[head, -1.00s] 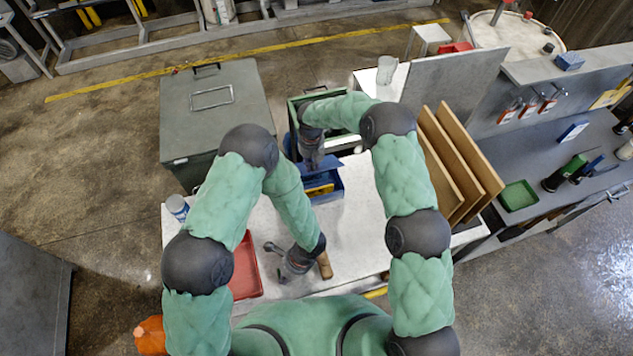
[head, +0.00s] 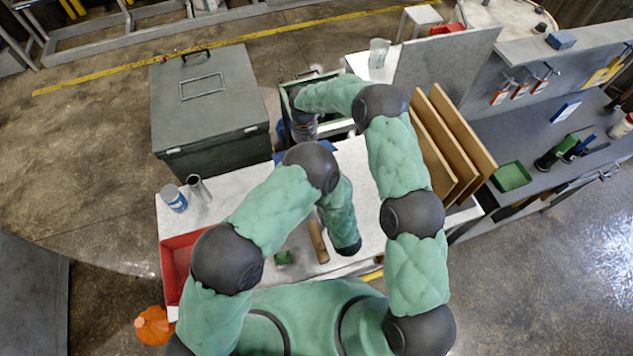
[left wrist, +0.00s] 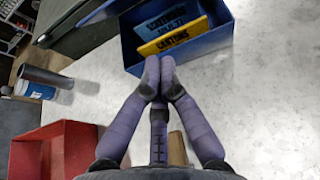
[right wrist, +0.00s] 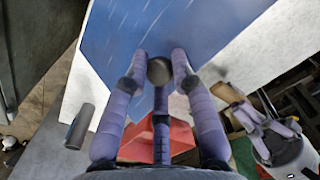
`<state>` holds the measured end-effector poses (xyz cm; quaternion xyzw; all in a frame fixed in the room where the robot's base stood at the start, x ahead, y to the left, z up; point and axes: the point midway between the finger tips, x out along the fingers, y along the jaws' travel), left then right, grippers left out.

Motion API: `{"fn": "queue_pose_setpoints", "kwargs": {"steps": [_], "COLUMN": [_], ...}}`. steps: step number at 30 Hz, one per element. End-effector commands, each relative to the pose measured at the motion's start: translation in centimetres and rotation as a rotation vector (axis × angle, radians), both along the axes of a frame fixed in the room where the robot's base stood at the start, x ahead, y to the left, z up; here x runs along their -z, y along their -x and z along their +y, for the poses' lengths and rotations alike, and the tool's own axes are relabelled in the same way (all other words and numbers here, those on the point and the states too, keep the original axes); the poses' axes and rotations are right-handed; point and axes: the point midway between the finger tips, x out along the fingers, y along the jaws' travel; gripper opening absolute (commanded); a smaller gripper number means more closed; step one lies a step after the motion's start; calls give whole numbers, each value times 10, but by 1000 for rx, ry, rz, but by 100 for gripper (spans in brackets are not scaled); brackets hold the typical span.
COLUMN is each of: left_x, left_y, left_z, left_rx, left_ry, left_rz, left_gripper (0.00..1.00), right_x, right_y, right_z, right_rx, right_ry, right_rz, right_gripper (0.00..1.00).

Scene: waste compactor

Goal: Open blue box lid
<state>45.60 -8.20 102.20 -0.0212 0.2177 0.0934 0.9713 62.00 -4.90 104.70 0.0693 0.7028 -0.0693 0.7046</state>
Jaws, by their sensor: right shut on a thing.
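The blue box (left wrist: 215,45) stands on the table in the left wrist view, open at the top. A yellow plate marked CARTONS (left wrist: 175,38) and a blue plate (left wrist: 168,12) stand inside it. The blue lid (right wrist: 215,25) fills the top of the right wrist view. My right gripper (right wrist: 160,65) is shut on its round grey knob (right wrist: 160,71). My left gripper (left wrist: 160,78) has its fingertips together, with nothing visible between them, close in front of the box's near wall.
A red tray (left wrist: 52,150), a can (head: 173,198) and a grey cylinder (head: 199,187) are on the left of the white table. A large grey-green chest (head: 212,110) stands behind. Wooden boards (head: 450,140) lean at the right. A wooden handle (head: 318,240) lies near the front.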

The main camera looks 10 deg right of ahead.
Motion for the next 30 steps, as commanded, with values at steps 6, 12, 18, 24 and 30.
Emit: {"fn": "queue_pose_setpoints", "kwargs": {"steps": [6,12,18,24,30], "left_x": [18,34,26,13,9], "left_y": [-32,-65,-91,-101,-104], "left_z": [9,16,19,22,22], "left_rx": [-9,-9,-5,-4,-4], "left_ry": [1,1,2,0,0], "left_rz": [3,4,0,2,4], "left_gripper": [0,0,0,0,0], "right_x": [5,5,5,5,4], "right_y": [0,0,0,0,0], "right_z": [1,1,1,1,1], "right_rx": [-2,-2,-2,-2,-2], "right_ry": [-3,-3,-3,-3,-3], "right_rz": [-2,-2,-2,-3,-3], "right_gripper": [0,0,0,0,0]}}
